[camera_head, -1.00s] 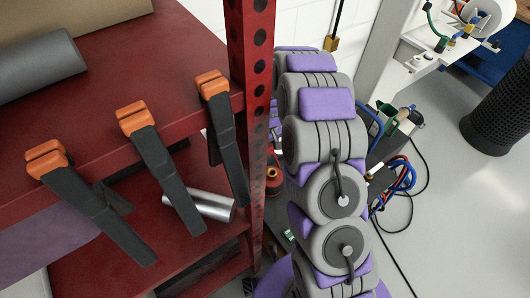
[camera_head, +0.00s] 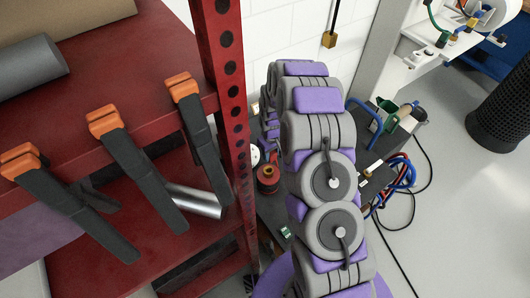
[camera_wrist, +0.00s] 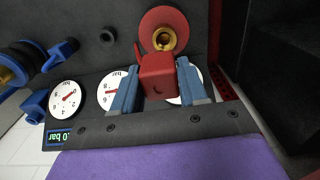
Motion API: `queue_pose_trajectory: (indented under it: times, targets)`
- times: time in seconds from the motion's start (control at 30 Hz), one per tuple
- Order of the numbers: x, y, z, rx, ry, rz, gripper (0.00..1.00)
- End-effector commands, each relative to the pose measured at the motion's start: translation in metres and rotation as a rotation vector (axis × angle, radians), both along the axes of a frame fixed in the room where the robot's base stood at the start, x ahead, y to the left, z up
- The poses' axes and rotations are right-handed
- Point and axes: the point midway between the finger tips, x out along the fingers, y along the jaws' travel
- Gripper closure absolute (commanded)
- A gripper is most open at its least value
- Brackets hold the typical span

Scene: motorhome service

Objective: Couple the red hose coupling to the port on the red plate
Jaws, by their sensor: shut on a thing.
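In the wrist view my gripper (camera_wrist: 158,78) has blue fingers on either side of a red block-shaped hose coupling (camera_wrist: 157,74) and is shut on it. A round red plate (camera_wrist: 178,19) with a brass port (camera_wrist: 164,39) lies just beyond the coupling. The port's open ring shows above the coupling's far edge, so the two do not look lined up. I cannot tell whether they touch. In the head view my arm hides the gripper. A small red piece with a brass-coloured part (camera_head: 267,176) shows left of the arm; I cannot tell which part it is.
White gauges (camera_wrist: 68,97) and a green display (camera_wrist: 59,138) sit on the dark panel beside the gripper. A blue coupling (camera_wrist: 63,50) is at left. In the head view a red shelf rack (camera_head: 222,90) with orange-tipped clamps (camera_head: 108,120) stands close left of my arm.

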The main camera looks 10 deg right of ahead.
Motion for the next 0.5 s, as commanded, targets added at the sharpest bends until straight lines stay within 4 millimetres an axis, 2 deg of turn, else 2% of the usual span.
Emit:
queue_pose_trajectory:
  times: [0.3, 0.5]
  targets:
    - [-0.002, 0.016, -0.029, -0.020, 0.006, 0.004, 0.90]
    - [0.000, 0.011, -0.044, -0.014, 0.002, 0.003, 0.90]
